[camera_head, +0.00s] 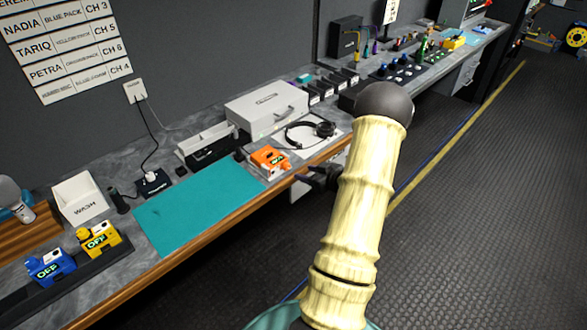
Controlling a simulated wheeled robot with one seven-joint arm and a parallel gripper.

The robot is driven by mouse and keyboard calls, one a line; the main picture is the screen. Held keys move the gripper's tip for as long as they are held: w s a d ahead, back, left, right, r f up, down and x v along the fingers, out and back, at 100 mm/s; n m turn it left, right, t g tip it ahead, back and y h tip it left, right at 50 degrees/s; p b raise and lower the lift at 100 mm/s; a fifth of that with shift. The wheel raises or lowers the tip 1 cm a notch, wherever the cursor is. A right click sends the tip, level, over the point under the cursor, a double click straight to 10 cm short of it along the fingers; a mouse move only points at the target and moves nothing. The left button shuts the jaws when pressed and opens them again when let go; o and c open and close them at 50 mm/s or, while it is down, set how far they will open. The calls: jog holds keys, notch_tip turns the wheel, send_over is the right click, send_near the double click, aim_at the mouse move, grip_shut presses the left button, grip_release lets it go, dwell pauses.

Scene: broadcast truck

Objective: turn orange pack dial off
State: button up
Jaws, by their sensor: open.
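The orange pack (269,160) lies on the grey workbench at the right end of the teal mat (195,204). A small green display shows on its face, but its text is too small to read. I cannot make out its dial or the dial's setting. My gripper (303,178) is the dark shape at the bench's front edge, just right of and in front of the orange pack, apart from it. It is open and empty. My pale arm hides part of the gripper and the bench behind it.
Blue (49,266) and yellow (98,240) packs reading OFF stand in a dark tray at left. Headphones (310,133) on a white sheet and a grey case (266,109) lie behind the orange pack. Open floor (470,220) is at right.

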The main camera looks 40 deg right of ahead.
aim_at(288, 168)
jog(key=x, duration=0.7)
jog(key=shift+w+f+p, duration=0.1)
jog(key=shift+p, duration=0.3)
jog(key=c, duration=1)
